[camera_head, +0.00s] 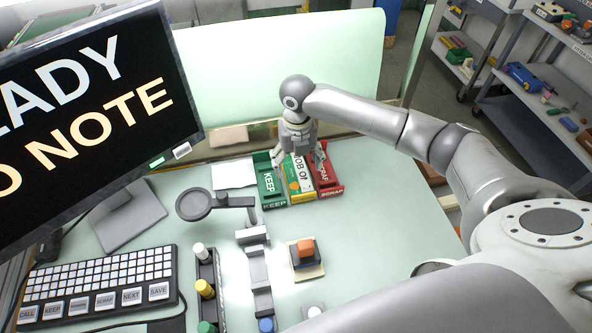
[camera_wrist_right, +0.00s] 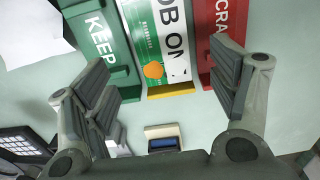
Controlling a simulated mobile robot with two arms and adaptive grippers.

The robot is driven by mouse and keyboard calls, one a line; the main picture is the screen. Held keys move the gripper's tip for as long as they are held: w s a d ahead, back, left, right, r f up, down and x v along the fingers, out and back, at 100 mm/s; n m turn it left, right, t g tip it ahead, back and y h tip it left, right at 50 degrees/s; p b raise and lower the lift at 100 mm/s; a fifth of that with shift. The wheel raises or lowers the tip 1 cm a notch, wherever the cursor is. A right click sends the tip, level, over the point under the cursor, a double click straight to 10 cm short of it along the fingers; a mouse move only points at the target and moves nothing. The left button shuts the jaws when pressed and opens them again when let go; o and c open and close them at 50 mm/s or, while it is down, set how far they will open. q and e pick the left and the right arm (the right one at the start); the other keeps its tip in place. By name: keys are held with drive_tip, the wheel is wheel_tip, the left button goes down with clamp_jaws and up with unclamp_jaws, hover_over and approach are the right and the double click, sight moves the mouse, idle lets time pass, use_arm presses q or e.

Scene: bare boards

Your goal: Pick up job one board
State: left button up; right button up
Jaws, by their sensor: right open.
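The job one tray is yellow, and its front edge (camera_wrist_right: 171,90) shows in the wrist view. In it lies a green and white board (camera_wrist_right: 146,42) with an orange round spot and the letters "JOB ON". The same board (camera_head: 299,172) shows in the head view, partly hidden by my gripper. My right gripper (camera_head: 298,166) is above the tray, pointing down, with its fingers apart and nothing between them. In the wrist view the right gripper (camera_wrist_right: 163,76) has one finger on each side of the tray's near end. My left gripper is out of view.
A green KEEP tray (camera_head: 267,185) stands left of the job one tray, and a red SCRAP tray (camera_head: 328,178) right of it. A magnifier (camera_head: 195,204), keypad (camera_head: 105,285), monitor (camera_head: 95,110) and block on a pad (camera_head: 307,252) stand nearby. The table's right part is clear.

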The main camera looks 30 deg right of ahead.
sight(298, 178)
drive_tip(key=shift+d+f+p, duration=0.15)
drive_tip(key=shift+f+p, duration=0.45)
drive_tip(key=shift+f, duration=1.7)
drive_tip(key=c, duration=1.1)
drive_tip(key=shift+r, duration=0.1)
